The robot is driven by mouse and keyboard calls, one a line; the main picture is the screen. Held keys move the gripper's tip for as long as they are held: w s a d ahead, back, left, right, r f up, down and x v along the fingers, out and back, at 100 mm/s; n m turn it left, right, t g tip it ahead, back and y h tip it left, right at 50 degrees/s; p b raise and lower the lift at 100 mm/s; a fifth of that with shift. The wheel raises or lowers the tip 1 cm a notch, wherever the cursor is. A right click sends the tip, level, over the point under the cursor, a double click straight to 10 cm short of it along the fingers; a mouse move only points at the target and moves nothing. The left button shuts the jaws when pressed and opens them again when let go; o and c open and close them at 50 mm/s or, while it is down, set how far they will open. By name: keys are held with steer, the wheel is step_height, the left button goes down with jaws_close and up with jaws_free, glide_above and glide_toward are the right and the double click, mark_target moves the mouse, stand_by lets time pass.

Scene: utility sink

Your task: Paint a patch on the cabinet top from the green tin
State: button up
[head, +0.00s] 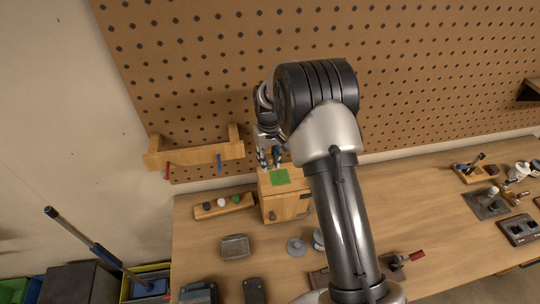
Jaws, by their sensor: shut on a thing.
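The small wooden cabinet (285,207) stands on the bench near the pegboard. A bright green patch (279,177) covers part of its top. The green tin (236,198) sits at the right end of a wooden holder left of the cabinet, beside a white and a black tin. My gripper (269,160) is above the back of the cabinet top, pointing down, partly behind my wrist. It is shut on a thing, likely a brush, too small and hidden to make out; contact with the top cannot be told.
A wall rack (195,154) with a red and a blue handle hangs left of the gripper. A clear tray (235,247) and a grey round lid (296,247) lie in front of the cabinet. Tools and plates (487,202) sit at the right. The bench between is partly clear.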

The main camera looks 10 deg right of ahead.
steer(key=shift+r+p, duration=0.45)
steer(key=shift+r, duration=0.65)
steer(key=shift+f, duration=0.1)
